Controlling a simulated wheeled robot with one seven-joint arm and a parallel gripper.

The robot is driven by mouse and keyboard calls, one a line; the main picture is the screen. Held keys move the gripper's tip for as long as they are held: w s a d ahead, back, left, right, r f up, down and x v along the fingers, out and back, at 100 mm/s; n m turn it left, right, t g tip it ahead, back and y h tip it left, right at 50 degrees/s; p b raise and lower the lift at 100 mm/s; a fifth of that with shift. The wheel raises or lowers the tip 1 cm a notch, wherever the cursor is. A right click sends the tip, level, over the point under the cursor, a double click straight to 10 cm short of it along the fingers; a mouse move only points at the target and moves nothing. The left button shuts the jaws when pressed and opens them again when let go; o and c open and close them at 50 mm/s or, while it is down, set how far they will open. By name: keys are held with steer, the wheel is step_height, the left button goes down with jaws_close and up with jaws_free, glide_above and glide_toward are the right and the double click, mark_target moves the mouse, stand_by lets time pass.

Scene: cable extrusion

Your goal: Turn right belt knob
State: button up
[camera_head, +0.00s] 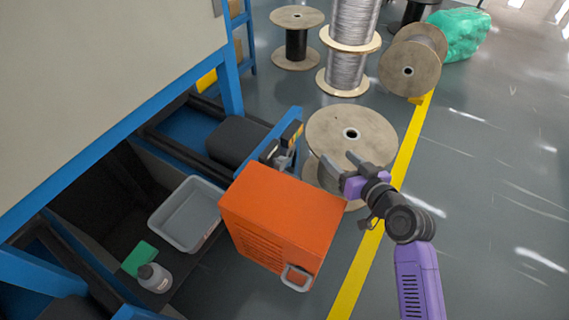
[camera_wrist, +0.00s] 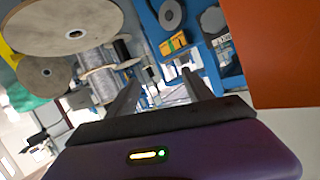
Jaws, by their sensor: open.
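My gripper (camera_head: 338,163) is open and empty in the head view, above and to the right of the orange box. Its two dark fingers also show apart in the wrist view (camera_wrist: 160,77), with nothing between them. A small grey fitting (camera_head: 284,161) sits at the end of the blue machine frame (camera_head: 262,137), left of my gripper and apart from it. It may be the right belt knob, but it is too small to tell. In the wrist view, round dark grey parts (camera_wrist: 171,14) and a yellow block (camera_wrist: 174,46) show on a blue surface beyond the fingers.
An orange box (camera_head: 280,215) with a grey handle stands below my gripper. A wooden spool (camera_head: 350,125) is just behind the gripper. More spools (camera_head: 297,18) stand at the back. A grey tray (camera_head: 186,212) and a bottle (camera_head: 154,278) are at lower left. Floor at right is clear.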

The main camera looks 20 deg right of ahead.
steer(key=w+a+f+n+g+y+b, duration=0.2)
steer(key=w+a+f+n+y+b, duration=0.1)
steer(key=w+n+y, duration=0.1)
steer(key=n+g+y, duration=0.2)
steer(key=n+y, duration=0.2)
steer(key=y, duration=0.1)
glide_toward(284, 164)
steer(key=w+a, duration=0.1)
steer(key=a, duration=0.1)
steer(key=x, duration=0.2)
steer(key=b+x, duration=0.1)
steer(key=x, duration=0.2)
steer(key=b+x, duration=0.1)
steer(key=x, duration=0.1)
steer(key=shift+w+d+f, duration=0.15)
steer(key=shift+w+f, duration=0.15)
steer(key=shift+f, duration=0.1)
steer(key=shift+c, duration=0.2)
jaws_close()
